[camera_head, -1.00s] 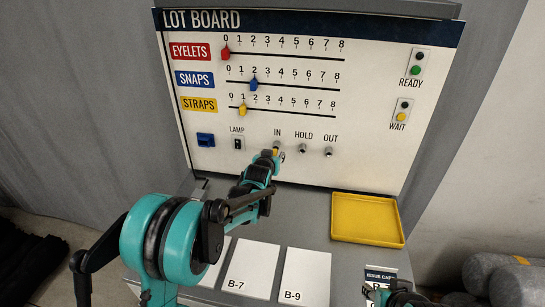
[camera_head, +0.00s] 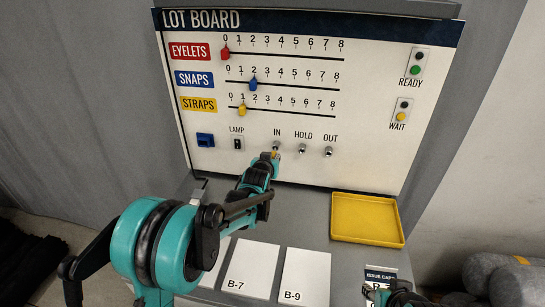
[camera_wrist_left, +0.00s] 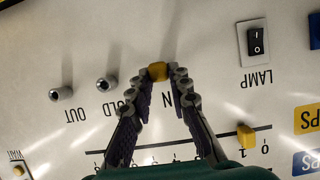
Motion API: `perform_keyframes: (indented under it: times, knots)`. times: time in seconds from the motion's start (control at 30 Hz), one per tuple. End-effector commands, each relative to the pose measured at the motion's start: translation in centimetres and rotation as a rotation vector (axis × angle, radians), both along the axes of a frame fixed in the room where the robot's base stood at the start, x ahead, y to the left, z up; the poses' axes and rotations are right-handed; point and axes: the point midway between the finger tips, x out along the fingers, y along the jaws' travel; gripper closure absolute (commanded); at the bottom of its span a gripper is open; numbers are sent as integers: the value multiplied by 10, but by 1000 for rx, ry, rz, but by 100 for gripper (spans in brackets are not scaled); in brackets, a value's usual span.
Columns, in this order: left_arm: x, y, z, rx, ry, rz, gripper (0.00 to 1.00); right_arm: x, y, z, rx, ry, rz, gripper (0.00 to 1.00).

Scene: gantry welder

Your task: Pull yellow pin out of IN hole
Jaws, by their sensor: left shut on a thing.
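The yellow pin (camera_head: 274,154) is between the fingertips of my left gripper (camera_head: 269,157), just in front of and below the IN hole (camera_head: 276,146) on the board. The IN hole shows as a grey socket in the head view, with the pin apart from it. In the left wrist view the pin (camera_wrist_left: 158,71) is a small yellow block gripped by both fingertips (camera_wrist_left: 159,76), and the IN socket is hidden behind it. Part of my right gripper (camera_head: 402,297) shows at the bottom right edge of the head view; its jaws are not clear.
The HOLD socket (camera_head: 302,148) and OUT socket (camera_head: 328,152) sit right of IN. A yellow tray (camera_head: 368,219) lies empty on the grey desk. Cards B-7 (camera_head: 250,270) and B-9 (camera_head: 305,275) lie in front. Sliders are above on the board (camera_head: 370,140).

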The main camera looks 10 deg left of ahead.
Motion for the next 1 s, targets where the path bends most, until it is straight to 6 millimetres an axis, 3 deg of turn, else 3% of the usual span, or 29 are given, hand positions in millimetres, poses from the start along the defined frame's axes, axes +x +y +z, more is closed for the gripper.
perform_keyframes:
  times: [1.0]
  knots:
    - [-33,0,0,0,0,0,100,0,0,-3,0,0,0,60]
